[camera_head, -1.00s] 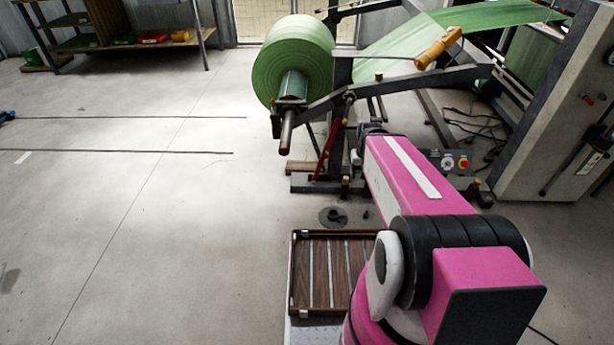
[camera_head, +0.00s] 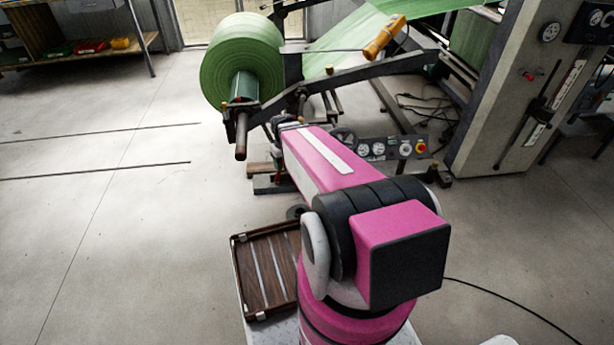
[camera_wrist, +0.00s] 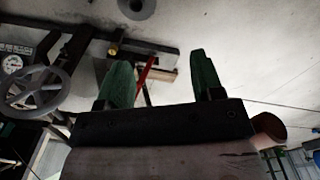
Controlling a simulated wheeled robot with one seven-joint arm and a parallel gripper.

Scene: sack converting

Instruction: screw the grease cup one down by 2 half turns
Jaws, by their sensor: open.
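My gripper (camera_wrist: 158,60) shows in the wrist view with its two green fingers wide apart and nothing between them. In the head view it is hidden behind my pink arm, which reaches toward the unwind stand (camera_head: 355,75). A small brass-coloured fitting (camera_wrist: 113,48) shows beyond the left finger in the wrist view, apart from it. I cannot tell whether it is grease cup one.
The stand carries a green roll (camera_head: 235,65) on a brown-ended shaft (camera_head: 240,148). In the wrist view a grey handwheel (camera_wrist: 35,90) and a red lever (camera_wrist: 146,72) lie near my fingers. A slatted tray (camera_head: 238,262) is beside my arm.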

